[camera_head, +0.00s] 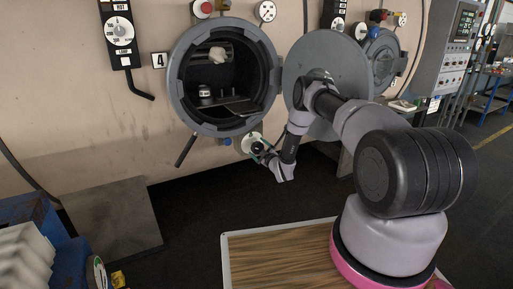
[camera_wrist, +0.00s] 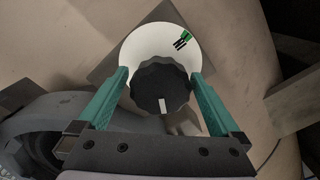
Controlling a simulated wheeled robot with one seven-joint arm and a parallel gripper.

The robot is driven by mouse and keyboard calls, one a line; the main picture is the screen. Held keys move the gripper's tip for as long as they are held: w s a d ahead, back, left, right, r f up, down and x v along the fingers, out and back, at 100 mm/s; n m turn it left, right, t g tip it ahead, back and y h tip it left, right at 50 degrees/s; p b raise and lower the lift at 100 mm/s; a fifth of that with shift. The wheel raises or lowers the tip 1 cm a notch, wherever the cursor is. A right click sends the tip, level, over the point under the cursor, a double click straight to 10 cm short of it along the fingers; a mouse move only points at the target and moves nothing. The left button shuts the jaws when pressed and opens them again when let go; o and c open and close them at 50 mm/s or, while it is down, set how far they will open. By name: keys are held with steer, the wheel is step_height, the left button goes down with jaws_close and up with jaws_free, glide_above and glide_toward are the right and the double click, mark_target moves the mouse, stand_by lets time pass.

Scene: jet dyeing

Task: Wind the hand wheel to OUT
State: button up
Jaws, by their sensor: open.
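The hand wheel is a black scalloped knob (camera_wrist: 160,86) with a white pointer line, on a round white dial (camera_wrist: 157,43). In the wrist view the pointer points down. A green mark (camera_wrist: 187,35) with black lettering too small to read is at the dial's upper right. In the head view the dial (camera_head: 247,141) sits on the wall below the round open port. My gripper (camera_wrist: 159,74) is open, with its teal fingers on either side of the knob. I cannot tell whether they touch it. It also shows in the head view (camera_head: 264,152), partly covering the wheel.
The open port (camera_head: 183,90) is above the wheel, with its round door (camera_head: 310,62) swung to the right behind my arm. A handle (camera_head: 186,150) hangs at the port's lower left. A tilted grey panel (camera_head: 112,215) stands at the lower left. The floor below the wheel is clear.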

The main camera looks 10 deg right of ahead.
steer(key=shift+x, duration=1.1)
steer(key=c, duration=1.2)
steer(key=shift+m, duration=0.4)
steer(key=shift+o, duration=0.2)
steer(key=m, duration=0.4)
steer(key=shift+m, duration=0.3)
steer(key=m, duration=0.5)
steer(key=shift+s+a+f, duration=0.1)
